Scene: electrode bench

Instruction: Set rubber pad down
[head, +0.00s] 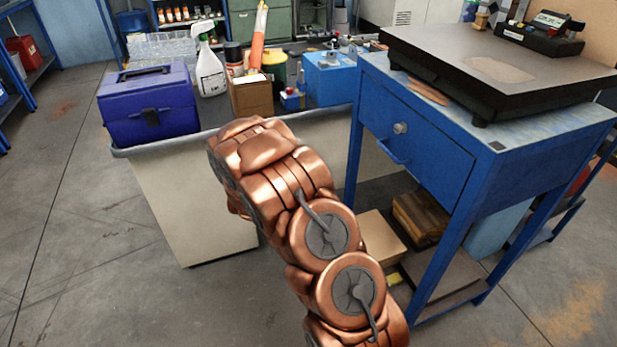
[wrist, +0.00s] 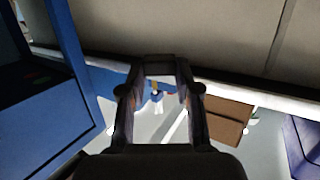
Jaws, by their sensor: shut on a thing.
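My gripper (wrist: 160,78) shows in the wrist view with its two dark fingers apart. A dark, thin piece spans the gap between the fingertips, and I take it to be the rubber pad (wrist: 160,66). Its outline is hard to tell from the dark fingers. The gripper is shut on it, over or near the bench (wrist: 250,88) edge. In the head view my copper-coloured arm hides the gripper and the pad.
The bench bears a purple toolbox (head: 150,105), spray bottle (head: 209,68), brown box (head: 251,97) and blue box (head: 331,80). Right stands a blue table (head: 420,150) with a dark plate (head: 500,70) and a black device (head: 540,35). Floor (head: 60,200) at left is clear.

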